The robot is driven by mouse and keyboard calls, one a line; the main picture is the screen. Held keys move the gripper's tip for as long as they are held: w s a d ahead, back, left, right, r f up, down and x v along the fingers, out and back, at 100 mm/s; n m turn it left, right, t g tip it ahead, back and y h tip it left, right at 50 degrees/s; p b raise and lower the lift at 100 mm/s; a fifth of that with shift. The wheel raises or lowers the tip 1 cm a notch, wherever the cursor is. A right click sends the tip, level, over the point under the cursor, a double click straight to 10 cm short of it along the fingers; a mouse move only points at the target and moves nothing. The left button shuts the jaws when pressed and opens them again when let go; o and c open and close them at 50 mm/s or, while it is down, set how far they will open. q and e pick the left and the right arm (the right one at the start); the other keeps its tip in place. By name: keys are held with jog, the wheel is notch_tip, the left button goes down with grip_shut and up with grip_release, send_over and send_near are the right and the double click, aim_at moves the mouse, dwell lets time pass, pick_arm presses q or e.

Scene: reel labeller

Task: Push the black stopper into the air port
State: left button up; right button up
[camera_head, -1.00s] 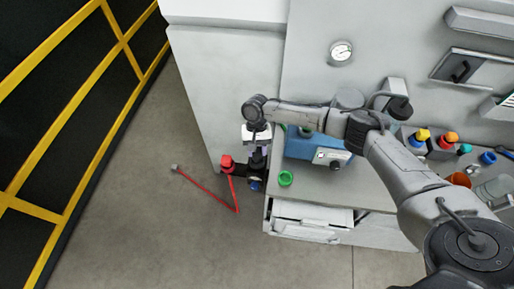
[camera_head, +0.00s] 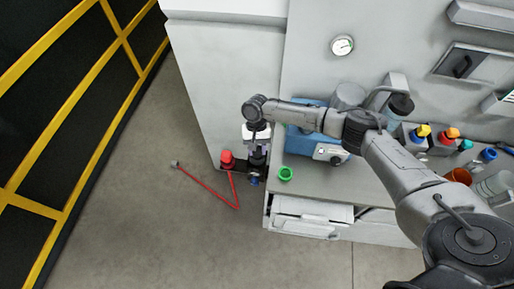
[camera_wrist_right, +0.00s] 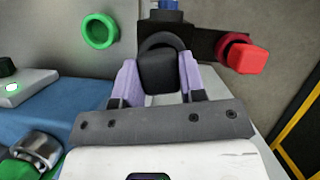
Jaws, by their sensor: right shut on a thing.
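My right gripper (camera_wrist_right: 158,75) has pale purple fingers shut on the black stopper (camera_wrist_right: 157,72), one finger on each side. The stopper sits in front of a dark round ring (camera_wrist_right: 162,40) on a black block (camera_wrist_right: 203,40), which looks like the air port. The stopper covers most of the ring, so I cannot tell how deep it sits or whether it touches. In the head view, my right gripper (camera_head: 257,150) points down at the block beside the bench's left end, and the stopper is hard to make out. My left gripper is in neither view.
A red fitting (camera_head: 227,158) stands left of the gripper, with a red line (camera_head: 205,190) along the floor. A green ring (camera_head: 286,173) lies on the bench (camera_head: 325,181) near a blue machine (camera_head: 310,143). A gauge (camera_head: 342,45) is on the wall panel. Several bottles stand at right.

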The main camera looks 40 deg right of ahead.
dwell(0.4)
jog(key=shift+f+p, duration=0.15)
jog(key=shift+p, duration=0.35)
jog(key=shift+p, duration=0.3)
dwell(0.6)
jog(key=shift+f, duration=0.1)
dwell(0.6)
jog(key=shift+p, duration=0.4)
jog(key=shift+f, duration=0.1)
jog(key=shift+f+p, duration=0.15)
jog(key=shift+p, duration=0.25)
dwell(0.6)
